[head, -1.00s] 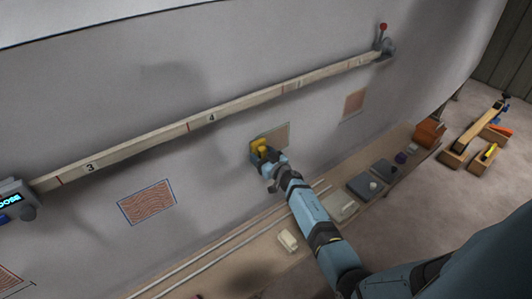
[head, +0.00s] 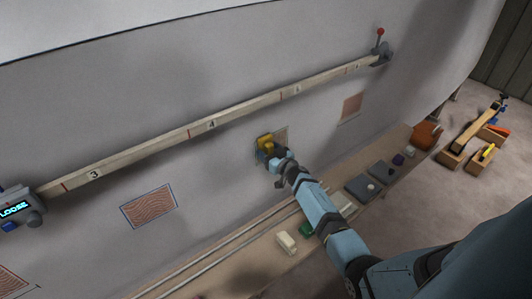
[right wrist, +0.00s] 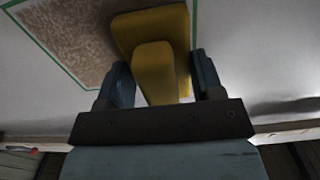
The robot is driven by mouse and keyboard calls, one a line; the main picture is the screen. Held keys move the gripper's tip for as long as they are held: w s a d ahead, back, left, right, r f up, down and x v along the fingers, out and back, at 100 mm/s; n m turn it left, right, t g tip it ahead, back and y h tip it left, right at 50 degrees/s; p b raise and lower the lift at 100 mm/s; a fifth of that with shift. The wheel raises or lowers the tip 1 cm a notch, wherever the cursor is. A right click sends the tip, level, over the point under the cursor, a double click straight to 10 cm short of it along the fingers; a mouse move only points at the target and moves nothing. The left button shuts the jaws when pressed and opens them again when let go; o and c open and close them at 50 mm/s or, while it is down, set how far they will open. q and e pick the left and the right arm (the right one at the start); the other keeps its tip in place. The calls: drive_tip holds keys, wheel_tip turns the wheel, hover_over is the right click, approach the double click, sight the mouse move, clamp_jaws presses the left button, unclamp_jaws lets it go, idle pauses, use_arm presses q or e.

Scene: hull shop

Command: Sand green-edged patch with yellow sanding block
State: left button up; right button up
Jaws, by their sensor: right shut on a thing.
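My right gripper (head: 277,156) is shut on the yellow sanding block (head: 265,143) at the grey hull wall. The block covers much of the green-edged patch (head: 281,136); a strip of it shows to the block's right. In the right wrist view, the block (right wrist: 155,70) sits between the two fingers of my gripper (right wrist: 160,85). The patch (right wrist: 70,38) shows there to the left of the block, brown and mottled inside a green line. The block overlaps the patch's edge; I cannot tell whether it presses on the surface. My left gripper is out of view.
A numbered batten (head: 150,152) runs above, from a box reading LOOSE (head: 15,210) to a red-knobbed clamp (head: 381,48). Other patches are blue-edged (head: 148,205) and reddish (head: 351,106). A bench (head: 255,262) below holds rods, pale blocks and grey pads. Wooden pieces (head: 470,135) stand right.

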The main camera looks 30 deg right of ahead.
sight(287, 135)
drive_tip(key=shift+w+d+f, duration=0.1)
drive_tip(key=shift+w+d, duration=0.05)
drive_tip(key=shift+d, duration=1.35)
drive_tip(key=shift+w+d, duration=0.1)
drive_tip(key=shift+d, duration=1.35)
drive_tip(key=shift+w+d+b, duration=0.2)
drive_tip(key=shift+d+b, duration=0.55)
drive_tip(key=shift+d, duration=2.1)
drive_tip(key=shift+o, duration=0.6)
drive_tip(key=shift+c, duration=0.6)
drive_tip(key=shift+s, duration=0.15)
drive_tip(key=shift+s+p, duration=0.15)
drive_tip(key=shift+p, duration=0.2)
drive_tip(key=shift+s, duration=0.35)
